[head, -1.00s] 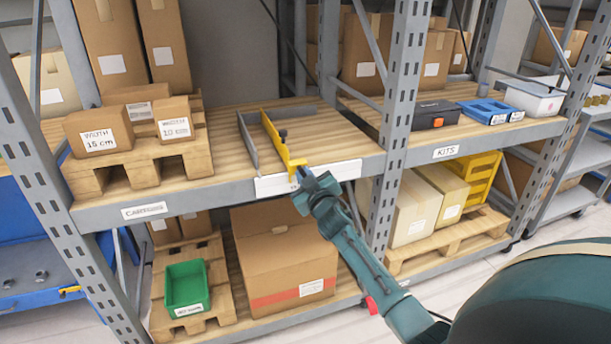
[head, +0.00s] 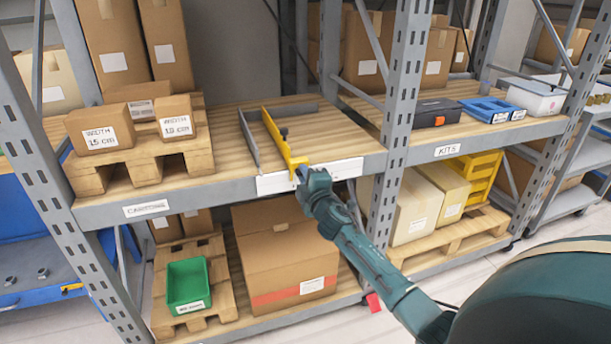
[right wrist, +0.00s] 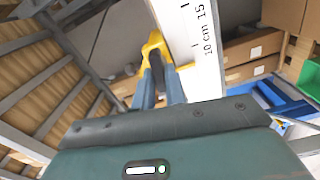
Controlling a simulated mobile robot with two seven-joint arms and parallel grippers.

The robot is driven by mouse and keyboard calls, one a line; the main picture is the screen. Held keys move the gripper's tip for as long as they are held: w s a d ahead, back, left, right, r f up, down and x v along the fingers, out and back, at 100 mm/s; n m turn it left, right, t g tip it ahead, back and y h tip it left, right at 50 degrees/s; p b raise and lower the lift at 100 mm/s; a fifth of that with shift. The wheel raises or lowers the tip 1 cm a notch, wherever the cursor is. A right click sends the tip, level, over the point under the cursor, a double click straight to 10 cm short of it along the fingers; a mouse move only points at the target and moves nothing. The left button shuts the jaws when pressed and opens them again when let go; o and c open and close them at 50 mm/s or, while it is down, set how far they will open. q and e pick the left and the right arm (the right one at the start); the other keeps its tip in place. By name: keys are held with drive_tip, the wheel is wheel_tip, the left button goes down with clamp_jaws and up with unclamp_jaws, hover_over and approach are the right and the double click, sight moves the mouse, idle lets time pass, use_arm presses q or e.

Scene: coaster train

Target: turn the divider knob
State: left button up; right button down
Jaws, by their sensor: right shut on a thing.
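The yellow divider (head: 278,135) lies on the wooden middle shelf, running from back to front. My left gripper is not in view.
A grey upright fence (head: 249,140) stands left of the divider. Boxes marked with widths (head: 100,128) sit on a pallet at the left. A rack post (head: 399,110) rises to the right. The shelf boards between divider and post are clear.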

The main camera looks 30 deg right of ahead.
drive_tip(key=n, duration=0.5)
drive_tip(key=shift+w+r+n, duration=0.1)
drive_tip(key=shift+r+n, duration=0.05)
drive_tip(key=shift+n, duration=0.15)
idle(0.4)
drive_tip(key=c, duration=1.6)
unclamp_jaws()
drive_tip(key=shift+o, duration=0.8)
drive_tip(key=shift+f, duration=0.2)
drive_tip(key=p+v, duration=0.1)
drive_tip(key=v, duration=1.2)
drive_tip(key=shift+d+f, duration=0.1)
